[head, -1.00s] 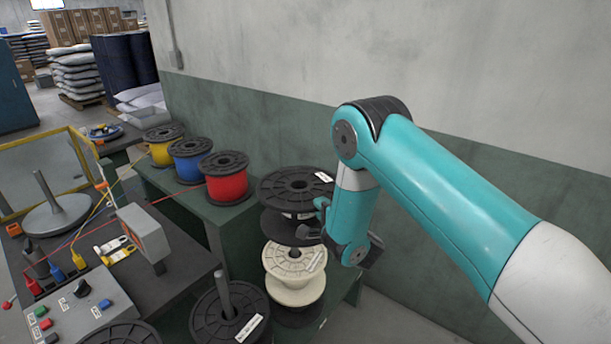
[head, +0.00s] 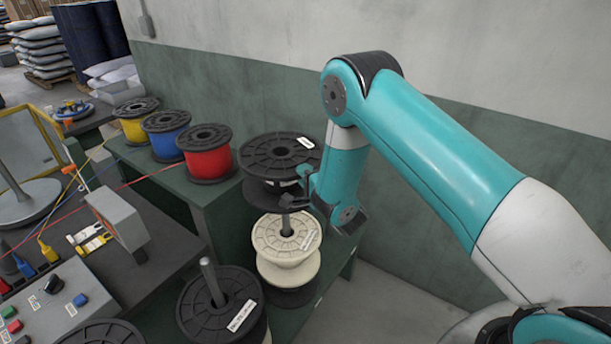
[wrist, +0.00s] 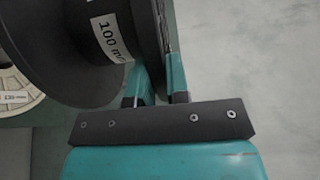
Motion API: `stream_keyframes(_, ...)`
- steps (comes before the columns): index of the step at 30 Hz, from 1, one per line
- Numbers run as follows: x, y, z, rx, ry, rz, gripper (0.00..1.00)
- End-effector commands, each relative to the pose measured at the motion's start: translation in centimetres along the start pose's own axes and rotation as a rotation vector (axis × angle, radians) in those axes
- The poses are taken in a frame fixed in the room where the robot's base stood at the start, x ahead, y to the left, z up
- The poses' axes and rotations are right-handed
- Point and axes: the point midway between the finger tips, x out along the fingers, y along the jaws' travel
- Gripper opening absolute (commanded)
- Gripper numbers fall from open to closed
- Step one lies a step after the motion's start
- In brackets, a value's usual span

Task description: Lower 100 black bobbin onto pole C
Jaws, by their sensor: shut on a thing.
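The black bobbin (head: 262,160) hangs level in the head view, above a cream spool (head: 268,240). A grey pole (head: 287,226) rises from the cream spool's centre towards the bobbin's underside. I cannot tell whether its tip is inside the bobbin's hole. No pole letter is readable. My gripper (head: 300,187) is shut on the bobbin at its right side. In the wrist view the bobbin (wrist: 75,50) shows large at upper left, its label reading "100 m", with my gripper's fingers (wrist: 158,85) on its edge.
Below the cream spool is another dark spool (head: 290,296). A black spool on a pole (head: 200,320) stands front left. Red (head: 208,165), blue (head: 168,145) and yellow (head: 135,130) spools line a green bench at left. A wall (head: 450,110) stands behind.

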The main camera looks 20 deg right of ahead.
Motion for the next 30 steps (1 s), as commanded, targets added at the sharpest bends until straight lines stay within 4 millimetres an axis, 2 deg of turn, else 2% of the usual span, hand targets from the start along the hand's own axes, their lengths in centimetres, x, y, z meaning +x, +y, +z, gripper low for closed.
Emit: stream_keyframes(30, 0.0, 10.2, -0.2, -0.002, 0.002, -0.005, 0.00)
